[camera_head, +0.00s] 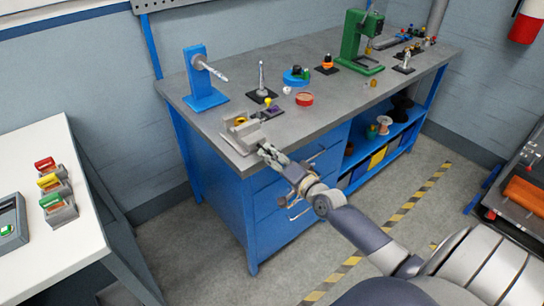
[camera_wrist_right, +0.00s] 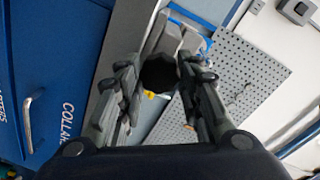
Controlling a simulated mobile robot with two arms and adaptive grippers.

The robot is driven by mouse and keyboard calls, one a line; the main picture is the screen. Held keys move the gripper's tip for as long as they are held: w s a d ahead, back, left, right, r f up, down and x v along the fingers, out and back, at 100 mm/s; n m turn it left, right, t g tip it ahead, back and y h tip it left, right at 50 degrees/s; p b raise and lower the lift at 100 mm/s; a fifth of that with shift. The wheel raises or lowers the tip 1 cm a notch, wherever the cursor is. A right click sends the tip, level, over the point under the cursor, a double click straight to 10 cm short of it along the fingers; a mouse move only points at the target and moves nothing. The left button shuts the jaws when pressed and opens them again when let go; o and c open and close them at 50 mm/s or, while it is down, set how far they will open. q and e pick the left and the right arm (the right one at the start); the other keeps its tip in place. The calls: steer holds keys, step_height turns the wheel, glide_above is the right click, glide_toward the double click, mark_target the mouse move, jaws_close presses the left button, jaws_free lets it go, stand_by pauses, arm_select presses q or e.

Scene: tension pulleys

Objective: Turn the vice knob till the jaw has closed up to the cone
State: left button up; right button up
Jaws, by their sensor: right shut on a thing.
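The grey vice (camera_head: 243,133) stands at the near left corner of the grey workbench. My right gripper (camera_head: 267,151) reaches it from the front. In the right wrist view the dark round vice knob (camera_wrist_right: 158,73) sits between the two fingers, and the gripper is shut on it. Grey vice parts (camera_wrist_right: 176,38) show beyond the knob. A small orange-yellow piece (camera_head: 240,121) shows at the vice; I cannot tell if it is the cone. The gap between jaw and cone cannot be made out. My left gripper is not in view.
On the bench stand a blue post with a spindle (camera_head: 203,80), an upright pin on a black base (camera_head: 262,85), a red ring (camera_head: 304,99) and a green press (camera_head: 355,45). A white table (camera_head: 85,190) with coloured-handled items is at left.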

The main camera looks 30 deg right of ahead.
stand_by(0.5)
steer(key=o, duration=1.1)
steer(key=s, duration=1.2)
steer(key=shift+d+r, duration=0.35)
steer(key=shift+r, duration=0.05)
steer(key=s+f+n+g+h, duration=0.1)
steer(key=s+f+n+g, duration=0.4)
steer(key=f, duration=1.2)
steer(key=s+f+g+h, duration=0.1)
steer(key=s+f+g, duration=0.4)
steer(key=f, duration=1.2)
steer(key=s+a+f+n+g, duration=0.2)
steer(key=s+a+f, duration=0.3)
steer(key=s, duration=0.4)
steer(key=s+a+f+n+g, duration=0.2)
steer(key=s+a+f+n, duration=0.2)
steer(key=s+f, duration=0.4)
steer(key=s+a+f+n+g+y, duration=0.1)
steer(key=s+a+f, duration=0.4)
steer(key=s, duration=0.7)
steer(key=shift+s+a+f+n+g, duration=0.1)
steer(key=shift+a+f+n+g, duration=0.1)
steer(key=shift+f+n+g, duration=0.25)
steer(key=shift+a+f+n+g, duration=0.15)
steer(key=shift+a+f+n, duration=0.1)
steer(key=shift+n, duration=0.4)
